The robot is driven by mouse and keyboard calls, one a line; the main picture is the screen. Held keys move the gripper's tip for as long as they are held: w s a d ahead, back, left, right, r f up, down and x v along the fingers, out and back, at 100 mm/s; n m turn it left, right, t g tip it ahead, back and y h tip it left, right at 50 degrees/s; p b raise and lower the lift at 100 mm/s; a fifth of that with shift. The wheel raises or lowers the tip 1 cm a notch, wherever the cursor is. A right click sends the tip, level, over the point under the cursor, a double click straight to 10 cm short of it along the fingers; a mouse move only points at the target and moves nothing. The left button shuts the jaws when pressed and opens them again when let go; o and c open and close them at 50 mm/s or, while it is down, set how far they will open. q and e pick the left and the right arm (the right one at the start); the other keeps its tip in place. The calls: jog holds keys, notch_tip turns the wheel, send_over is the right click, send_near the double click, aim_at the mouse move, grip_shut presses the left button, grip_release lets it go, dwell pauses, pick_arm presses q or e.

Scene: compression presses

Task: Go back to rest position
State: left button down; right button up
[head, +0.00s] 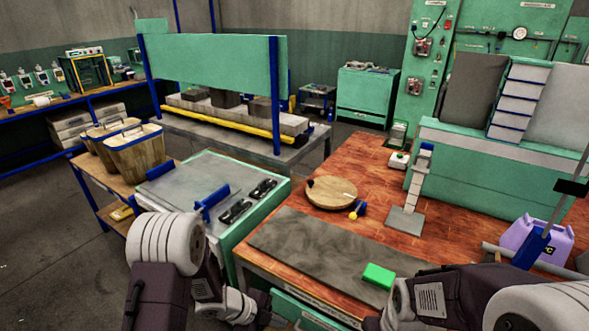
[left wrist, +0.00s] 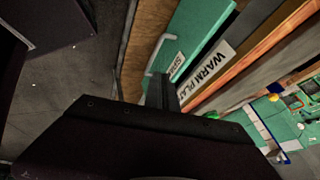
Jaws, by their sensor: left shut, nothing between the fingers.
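My left gripper (left wrist: 160,93) shows in the left wrist view as dark fingers closed together, with nothing between them. It is in front of the bench side, near a green drawer front with a pale handle and a label reading "WARM PLAT…". In the head view my left arm is folded low at the bottom left, in front of the bench edge. My right arm comes in at the bottom right, over the near right corner of the bench. Its fingers do not show.
The wooden bench (head: 367,180) carries a dark grey mat (head: 320,245), a green block (head: 378,275), a round wooden board (head: 331,193) and a purple jug (head: 537,243). A metal-topped green unit (head: 195,175) stands left of it. Open floor (head: 50,240) lies at the far left.

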pick_arm(q)
jog(key=w+a+r+n+t+y+p, duration=0.1)
jog(key=w+a+r+n+t+y, duration=0.2)
jog(key=r, duration=0.5)
jog(key=w+a+r+n+t+y+p, duration=0.1)
jog(key=w+a+r+n+t+y, duration=0.15)
jog(key=a+r+n, duration=0.4)
jog(key=s+a+f+n+g, duration=0.1)
jog(key=s+n+g, duration=0.2)
jog(key=s+n, duration=0.4)
jog(key=s+a+f+n+g+y, duration=0.1)
jog(key=s+n+g, duration=0.3)
jog(key=s, duration=0.6)
jog(key=n, duration=0.2)
jog(key=shift+a+n, duration=0.25)
jog(key=shift+n, duration=0.1)
